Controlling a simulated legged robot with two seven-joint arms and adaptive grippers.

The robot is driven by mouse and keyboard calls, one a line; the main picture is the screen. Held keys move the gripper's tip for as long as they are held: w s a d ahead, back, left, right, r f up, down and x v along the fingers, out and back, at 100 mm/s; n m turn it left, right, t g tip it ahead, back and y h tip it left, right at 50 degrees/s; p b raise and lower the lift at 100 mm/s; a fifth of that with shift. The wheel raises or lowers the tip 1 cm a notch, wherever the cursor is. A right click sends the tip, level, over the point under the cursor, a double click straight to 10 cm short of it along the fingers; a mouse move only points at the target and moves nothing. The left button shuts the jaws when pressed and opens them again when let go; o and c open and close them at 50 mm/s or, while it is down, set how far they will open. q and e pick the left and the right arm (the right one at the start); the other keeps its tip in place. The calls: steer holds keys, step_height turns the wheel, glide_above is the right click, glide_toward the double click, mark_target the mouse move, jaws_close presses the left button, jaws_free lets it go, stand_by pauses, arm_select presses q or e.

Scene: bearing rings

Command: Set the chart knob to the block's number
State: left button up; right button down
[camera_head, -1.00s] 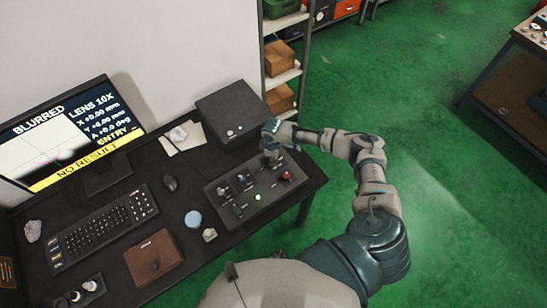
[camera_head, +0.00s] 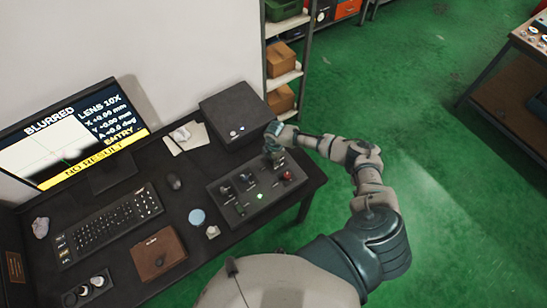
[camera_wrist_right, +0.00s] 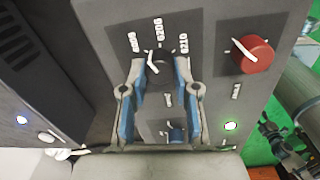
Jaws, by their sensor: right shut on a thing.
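The control panel (camera_head: 246,203) lies on the dark desk with several knobs and a red knob (camera_head: 288,175). My right gripper (camera_head: 275,158) is over its far right part. In the right wrist view, my right gripper (camera_wrist_right: 158,75) is shut on a dark knob with a white pointer line, the chart knob (camera_wrist_right: 159,58), between its fingertips. Printed numbers fan around this knob; the middle one looks like 6206 and the right one like 6210. The pointer's exact setting is hard to tell. A numbered block cannot be made out. My left gripper is not in view.
The monitor (camera_head: 62,135) reads BLURRED, LENS 10X and NO RESULT. The red knob (camera_wrist_right: 253,54) is close right of my gripper in the wrist view. A dark box (camera_head: 236,112), keyboard (camera_head: 108,222), mouse (camera_head: 174,182) and brown wallet-like item (camera_head: 158,254) lie on the desk.

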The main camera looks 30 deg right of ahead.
steer(key=shift+d+n, duration=0.35)
steer(key=shift+n, duration=0.85)
steer(key=shift+r, duration=0.1)
steer(key=c, duration=1)
jaws_free()
steer(key=shift+o, duration=0.7)
steer(key=shift+d+n, duration=0.1)
steer(key=shift+n, duration=0.2)
step_height(320, 180, up, 12)
steer(key=shift+d+f, duration=0.2)
steer(key=shift+s, duration=0.1)
